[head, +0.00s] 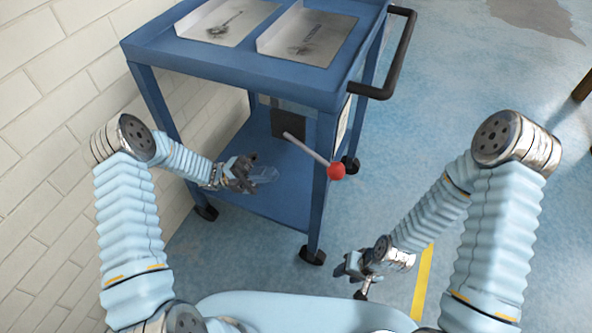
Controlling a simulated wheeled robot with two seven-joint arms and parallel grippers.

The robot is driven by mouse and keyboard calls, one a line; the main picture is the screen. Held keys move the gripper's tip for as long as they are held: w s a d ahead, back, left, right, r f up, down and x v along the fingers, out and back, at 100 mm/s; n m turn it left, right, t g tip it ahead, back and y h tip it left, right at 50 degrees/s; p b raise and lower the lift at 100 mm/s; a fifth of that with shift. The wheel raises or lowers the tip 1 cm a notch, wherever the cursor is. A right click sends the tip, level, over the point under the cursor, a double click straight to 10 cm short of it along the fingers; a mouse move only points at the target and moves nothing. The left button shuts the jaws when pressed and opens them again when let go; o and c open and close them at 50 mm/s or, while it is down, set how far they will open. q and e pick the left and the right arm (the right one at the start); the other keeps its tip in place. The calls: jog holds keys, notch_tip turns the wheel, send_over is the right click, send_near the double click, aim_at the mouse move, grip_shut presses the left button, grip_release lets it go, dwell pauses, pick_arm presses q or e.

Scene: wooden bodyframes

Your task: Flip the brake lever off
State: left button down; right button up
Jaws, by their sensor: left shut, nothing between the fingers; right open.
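The brake lever (307,150) is a grey rod with a red ball knob (336,171) at its end. It comes out of a dark box (289,124) on the blue cart (230,82) and slopes down to the right, its knob in front of the cart's front right leg. My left gripper (264,175) is shut and empty, left of the lever and over the cart's lower shelf, apart from the knob. My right gripper (355,280) is open and empty, low over the floor, below and to the right of the knob.
The cart's top holds two grey trays (310,33) with dark marks. A black handle (398,55) sticks out on its right side. The cart stands on black casters (312,255). A white brick wall (50,140) is at left. Blue floor with a yellow stripe (422,283) is open at right.

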aim_at(315, 155)
pick_arm(q)
jog(key=p+x, duration=0.2)
jog(key=x, duration=1.1)
jog(key=shift+s+d+r, duration=0.1)
jog(key=shift+d+r, duration=0.05)
jog(key=shift+d, duration=0.05)
pick_arm(e)
jog(key=shift+a+r, duration=0.2)
jog(key=shift+r, duration=0.85)
pick_arm(q)
jog(key=shift+d, duration=0.15)
pick_arm(e)
jog(key=shift+a, duration=0.1)
